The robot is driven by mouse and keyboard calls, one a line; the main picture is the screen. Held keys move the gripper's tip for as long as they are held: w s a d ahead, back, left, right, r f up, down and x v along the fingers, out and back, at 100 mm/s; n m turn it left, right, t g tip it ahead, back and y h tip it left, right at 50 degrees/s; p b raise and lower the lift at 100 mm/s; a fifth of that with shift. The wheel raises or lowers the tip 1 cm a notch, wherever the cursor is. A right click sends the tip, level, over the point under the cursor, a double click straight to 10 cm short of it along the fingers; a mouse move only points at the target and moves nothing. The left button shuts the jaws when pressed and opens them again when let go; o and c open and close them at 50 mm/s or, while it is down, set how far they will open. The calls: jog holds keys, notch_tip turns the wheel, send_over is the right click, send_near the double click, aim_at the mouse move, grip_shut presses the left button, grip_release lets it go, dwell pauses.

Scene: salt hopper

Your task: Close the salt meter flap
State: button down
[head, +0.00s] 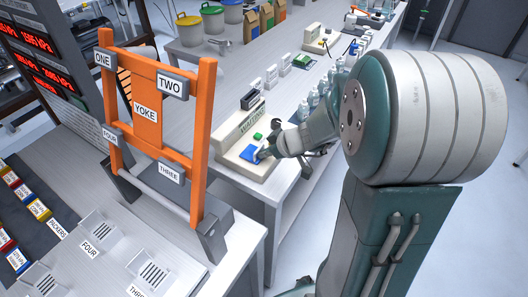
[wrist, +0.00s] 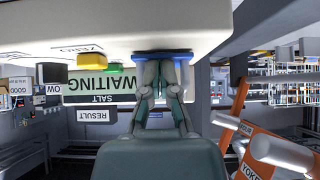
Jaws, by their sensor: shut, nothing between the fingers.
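The salt meter (head: 240,137) is a cream box at the near end of the long bench, with a green button and a blue part (head: 250,154) on top. In the wrist view, which is upside down, its screen (wrist: 100,86) reads SALT WAITING. My gripper (head: 268,154) is over the blue part. In the wrist view my fingers are together and empty, with their tips at the blue part (wrist: 185,54); whether they touch it is unclear. I cannot make out the flap as a separate piece, or whether it is open.
An orange yoke frame (head: 203,135) stands left of the meter on a nearer table. White bottles (head: 303,111) and small dispensers line the bench behind the meter. Buckets (head: 189,29) stand at the back. Floor at right is clear.

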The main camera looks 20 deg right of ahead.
jog(key=shift+s+f, duration=0.3)
